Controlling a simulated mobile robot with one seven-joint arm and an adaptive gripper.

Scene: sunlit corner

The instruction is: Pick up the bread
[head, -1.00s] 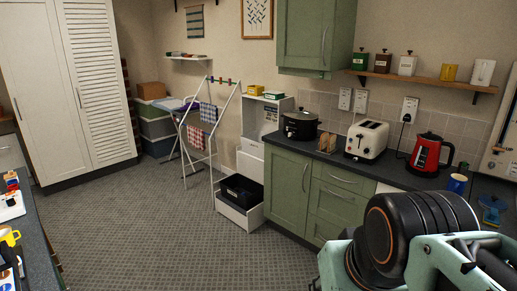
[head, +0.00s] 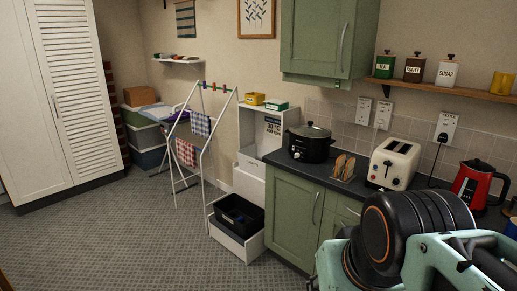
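The bread (head: 343,165) shows as brown slices standing upright in a small rack on the dark counter, between the black slow cooker and the cream toaster. My arm fills the lower right of the head view, in front of the counter. My gripper itself is not in the picture, so I cannot see its fingers or whether it holds anything.
A black slow cooker (head: 310,143) stands left of the bread and a cream toaster (head: 393,163) right of it. A red kettle (head: 479,186) is farther right. Grey floor (head: 130,235) is clear at left.

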